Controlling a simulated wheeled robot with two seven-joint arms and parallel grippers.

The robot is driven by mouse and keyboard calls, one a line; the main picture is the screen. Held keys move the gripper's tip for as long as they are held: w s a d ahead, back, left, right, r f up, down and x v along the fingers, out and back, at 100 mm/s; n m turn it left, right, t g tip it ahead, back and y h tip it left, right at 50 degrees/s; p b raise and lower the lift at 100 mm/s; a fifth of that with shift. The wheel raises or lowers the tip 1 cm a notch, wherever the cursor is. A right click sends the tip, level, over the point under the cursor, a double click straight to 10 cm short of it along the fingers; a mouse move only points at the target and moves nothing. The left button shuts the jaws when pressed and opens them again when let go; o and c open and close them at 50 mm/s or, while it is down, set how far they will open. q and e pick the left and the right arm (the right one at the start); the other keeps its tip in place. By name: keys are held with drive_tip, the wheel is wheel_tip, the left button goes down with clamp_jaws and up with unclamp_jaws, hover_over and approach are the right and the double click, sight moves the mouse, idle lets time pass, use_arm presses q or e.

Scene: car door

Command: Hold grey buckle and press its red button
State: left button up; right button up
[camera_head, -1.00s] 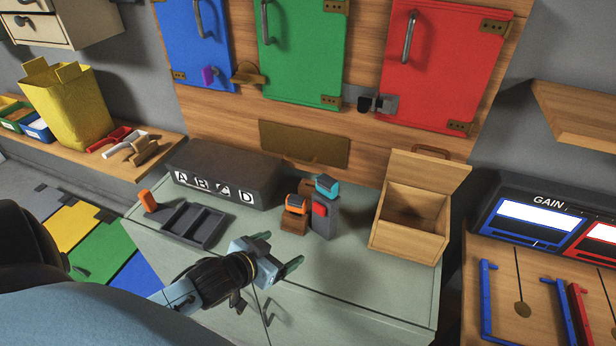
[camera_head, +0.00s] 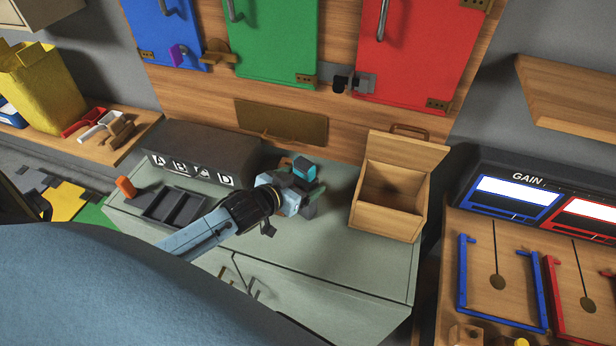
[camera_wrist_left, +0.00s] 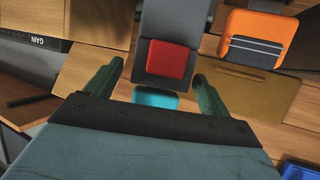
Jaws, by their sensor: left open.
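The grey buckle (camera_wrist_left: 175,20) with its red button (camera_wrist_left: 168,60) shows in the left wrist view, between and beyond the two fingers. My left gripper (camera_wrist_left: 152,85) is open, one green finger on each side of the buckle, with a visible gap on both sides. In the head view the left gripper (camera_head: 301,184) is over the buckle's place on the cabinet top and hides most of the buckle, including the red button. A teal buckle part (camera_head: 305,168) shows just behind the gripper. My right gripper is not in view.
An orange buckle part (camera_wrist_left: 258,35) is beside the grey buckle in the wrist view. An open wooden box (camera_head: 388,205) stands to the right. The dark ABCD block (camera_head: 200,150) and a dark tray (camera_head: 175,205) are to the left. The cabinet top's front right is clear.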

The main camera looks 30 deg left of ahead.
use_arm(q)
drive_tip(key=shift+x, duration=1.65)
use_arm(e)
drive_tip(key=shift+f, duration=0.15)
use_arm(q)
drive_tip(key=c, duration=1.1)
drive_tip(key=shift+c, duration=0.6)
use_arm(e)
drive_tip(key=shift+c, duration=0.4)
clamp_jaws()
